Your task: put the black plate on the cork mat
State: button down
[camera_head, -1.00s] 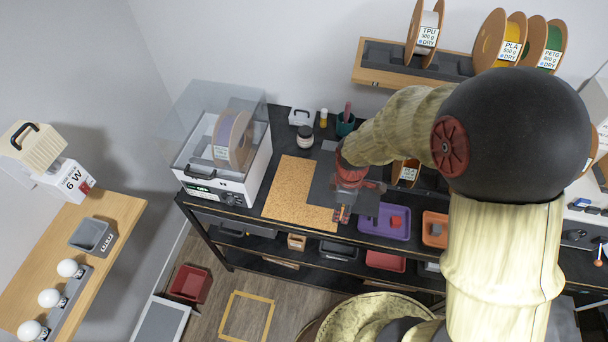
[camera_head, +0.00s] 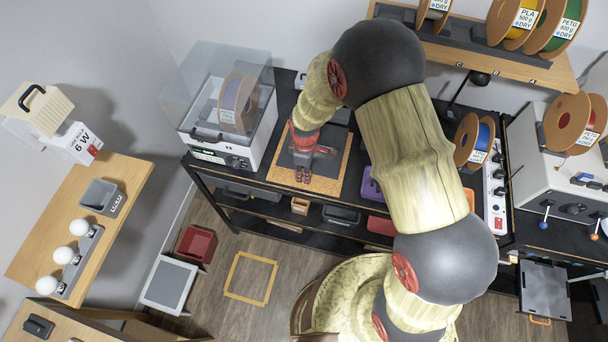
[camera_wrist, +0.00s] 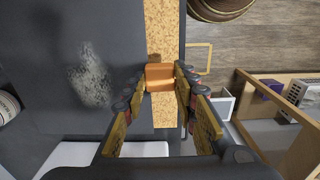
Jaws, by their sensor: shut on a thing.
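The black plate (camera_head: 325,165) is a flat dark sheet over the cork mat (camera_head: 341,178), whose tan border shows at the plate's front and right. In the wrist view the plate (camera_wrist: 105,40) fills much of the left, with a pale smudge, and a strip of cork (camera_wrist: 165,25) runs along its edge. My gripper (camera_head: 302,176) is above the mat's front part. In the wrist view my gripper (camera_wrist: 161,85) is shut on an orange tab at the plate's edge. I cannot tell whether the plate touches the mat.
A clear-lidded machine (camera_head: 225,125) stands close left of the mat. A purple tray (camera_head: 371,187) is to the right, partly behind my arm. A filament spool (camera_head: 473,140) stands farther right. Open floor with a yellow taped square (camera_head: 250,277) lies in front.

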jog(key=shift+w+a+f, duration=0.15)
jog(key=shift+a+f, duration=0.1)
jog(key=shift+f, duration=0.05)
jog(key=shift+f+p, duration=0.3)
jog(key=shift+f, duration=1.15)
jog(key=c, duration=1.5)
grip_release()
jog(key=shift+f, duration=0.1)
jog(key=shift+o, duration=0.4)
notch_tip(320, 180, up, 12)
jog(key=b, duration=0.1)
